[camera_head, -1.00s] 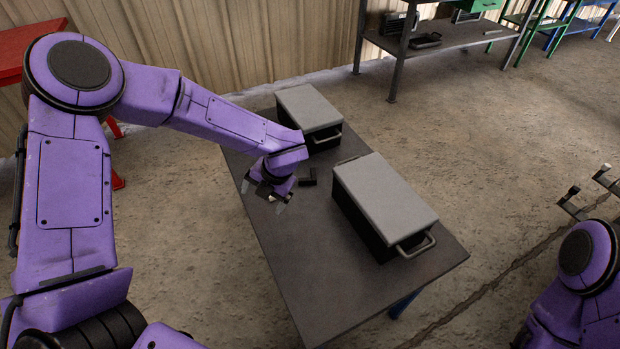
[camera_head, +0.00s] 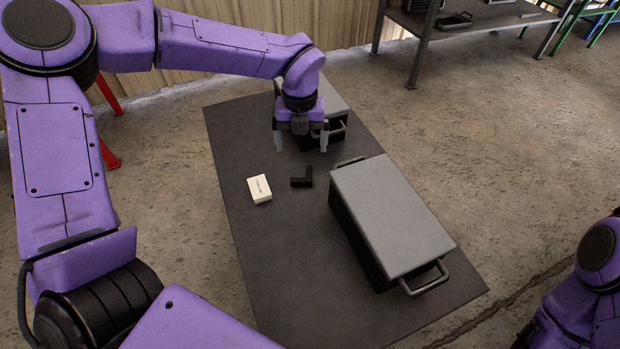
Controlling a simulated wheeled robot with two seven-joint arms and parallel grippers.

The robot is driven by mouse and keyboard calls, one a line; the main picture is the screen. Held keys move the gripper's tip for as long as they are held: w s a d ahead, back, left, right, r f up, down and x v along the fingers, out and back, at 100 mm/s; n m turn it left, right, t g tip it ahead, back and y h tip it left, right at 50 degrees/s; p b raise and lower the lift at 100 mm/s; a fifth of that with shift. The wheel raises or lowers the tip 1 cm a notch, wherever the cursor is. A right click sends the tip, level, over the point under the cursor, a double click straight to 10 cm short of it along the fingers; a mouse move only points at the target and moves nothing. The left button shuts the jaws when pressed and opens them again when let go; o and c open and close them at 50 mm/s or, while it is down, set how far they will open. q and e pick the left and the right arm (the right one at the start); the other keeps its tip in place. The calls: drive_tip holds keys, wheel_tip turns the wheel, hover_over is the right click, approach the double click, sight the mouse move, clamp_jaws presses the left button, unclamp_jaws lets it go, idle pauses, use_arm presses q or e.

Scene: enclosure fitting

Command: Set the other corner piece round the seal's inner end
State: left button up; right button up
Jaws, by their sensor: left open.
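A small black L-shaped piece (camera_head: 306,178), which looks like the corner piece, lies on the dark table (camera_head: 290,265) between a small white block and the large box. My left gripper (camera_head: 302,146) hangs over the far part of the table, beyond the black piece in the picture. Its two fingers point down, spread apart, with nothing between them. A grey-lidded black box (camera_head: 390,215) with end handles stands on the right of the table. A second grey-lidded box (camera_head: 337,97) stands behind my left gripper, partly hidden by it. I cannot make out the seal. My right gripper is out of the picture.
The white block (camera_head: 259,189) with small print lies left of the black piece. The table's left and near parts are clear. A grey shelf (camera_head: 470,27) stands at the back, away from the table.

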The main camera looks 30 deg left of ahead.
use_arm(q)
drive_tip(key=b, duration=0.3)
hover_over(301, 181)
wheel_tip(301, 181, down, 4)
wheel_tip(301, 181, down, 10)
drive_tip(key=shift+w+f+b, duration=0.1)
drive_tip(key=shift+f+b, duration=0.15)
drive_tip(key=shift+b, duration=0.25)
drive_tip(key=c, duration=1.2)
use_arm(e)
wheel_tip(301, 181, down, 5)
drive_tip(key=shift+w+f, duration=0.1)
use_arm(q)
drive_tip(key=shift+r, duration=0.1)
